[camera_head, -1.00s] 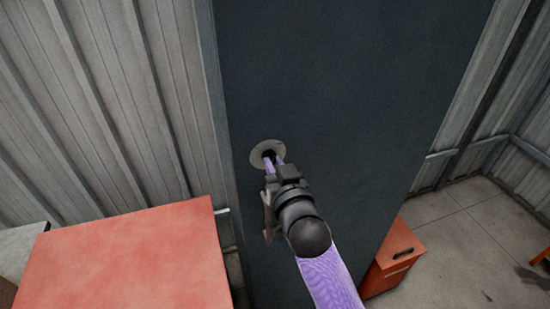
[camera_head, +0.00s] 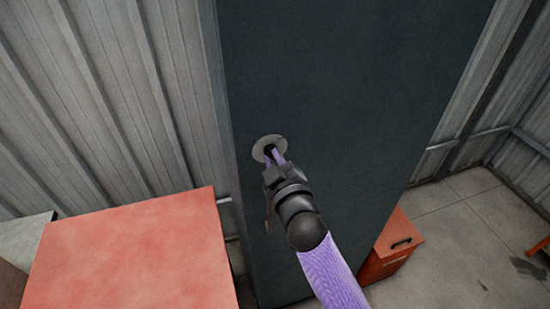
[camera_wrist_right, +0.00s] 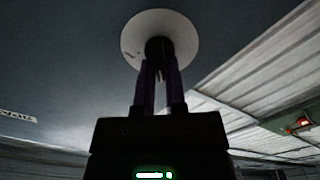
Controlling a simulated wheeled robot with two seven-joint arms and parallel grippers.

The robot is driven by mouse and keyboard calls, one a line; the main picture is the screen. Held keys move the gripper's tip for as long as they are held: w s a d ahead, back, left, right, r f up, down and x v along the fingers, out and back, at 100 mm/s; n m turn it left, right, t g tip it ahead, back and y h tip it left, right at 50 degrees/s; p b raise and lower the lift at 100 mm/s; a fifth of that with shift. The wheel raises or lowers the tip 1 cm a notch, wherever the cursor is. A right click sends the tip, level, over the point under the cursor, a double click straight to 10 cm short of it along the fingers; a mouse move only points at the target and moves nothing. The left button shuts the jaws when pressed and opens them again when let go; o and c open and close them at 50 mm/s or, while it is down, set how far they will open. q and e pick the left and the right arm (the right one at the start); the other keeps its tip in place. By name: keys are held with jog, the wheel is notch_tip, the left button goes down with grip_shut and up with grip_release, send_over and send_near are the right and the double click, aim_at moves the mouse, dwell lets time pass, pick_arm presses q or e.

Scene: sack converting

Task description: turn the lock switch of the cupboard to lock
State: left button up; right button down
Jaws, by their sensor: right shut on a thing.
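The dark grey cupboard (camera_head: 340,110) stands upright in the middle of the head view. The lock switch has a round pale plate (camera_head: 264,143) on the cupboard's front, near its left edge. In the right wrist view the plate (camera_wrist_right: 176,30) shows with a dark knob (camera_wrist_right: 158,50) at its centre. My right gripper (camera_head: 275,155) has its purple fingers at the knob. In the wrist view the right gripper (camera_wrist_right: 159,68) is shut on the knob, which the fingertips partly hide. My left gripper is not in view.
A red-topped surface (camera_head: 135,250) stands at the lower left, close to the cupboard. A red cabinet (camera_head: 392,247) with a dark handle stands on the floor at the right. Corrugated walls (camera_head: 90,100) stand behind. The concrete floor (camera_head: 460,235) at the right is mostly clear.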

jog(key=shift+n, duration=0.6)
jog(key=c, duration=0.7)
grip_release()
jog(key=v, duration=1)
jog(key=shift+f, duration=0.1)
